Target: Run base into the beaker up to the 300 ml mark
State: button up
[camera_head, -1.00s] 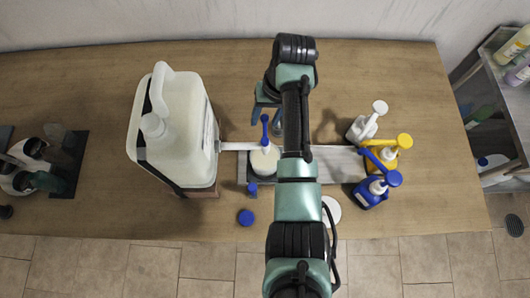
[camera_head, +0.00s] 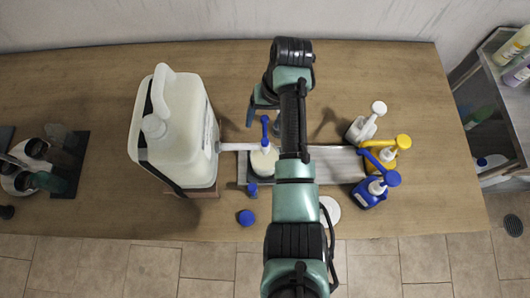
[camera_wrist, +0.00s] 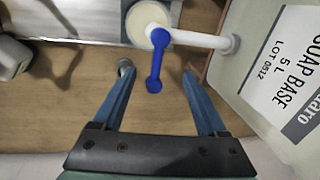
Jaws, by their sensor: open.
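The large translucent soap base canister (camera_head: 178,125) stands left of centre, and its label shows in the wrist view (camera_wrist: 290,75). A white spout pipe (camera_head: 238,147) runs right from it to a tap with a blue lever (camera_head: 265,130). The lever points toward my gripper. The beaker (camera_head: 263,164) is under the tap, with a pale, cream-coloured round area inside; no level mark is readable. My gripper (camera_wrist: 158,76) is open, its blue fingers on either side of the lever's end (camera_wrist: 154,84), with no clear contact. In the head view my arm partly covers the gripper.
A blue cap (camera_head: 246,217) and a white disc (camera_head: 330,210) lie near the front edge. A dark rack (camera_head: 62,165) is at far left. The table's back is clear.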

jog(key=shift+r, duration=0.15)
jog(key=shift+d+r+p, duration=0.15)
jog(key=shift+r+p, duration=0.95)
jog(key=shift+p, duration=0.05)
jog(key=shift+d+r+p, duration=0.15)
jog(key=shift+r+p, duration=0.9)
jog(key=shift+p, duration=0.05)
notch_tip(320, 180, up, 13)
jog(key=d+p, duration=0.2)
jog(key=p, duration=0.2)
jog(key=shift+d+f, duration=0.2)
jog(key=shift+d, duration=0.05)
jog(key=shift+w, duration=0.1)
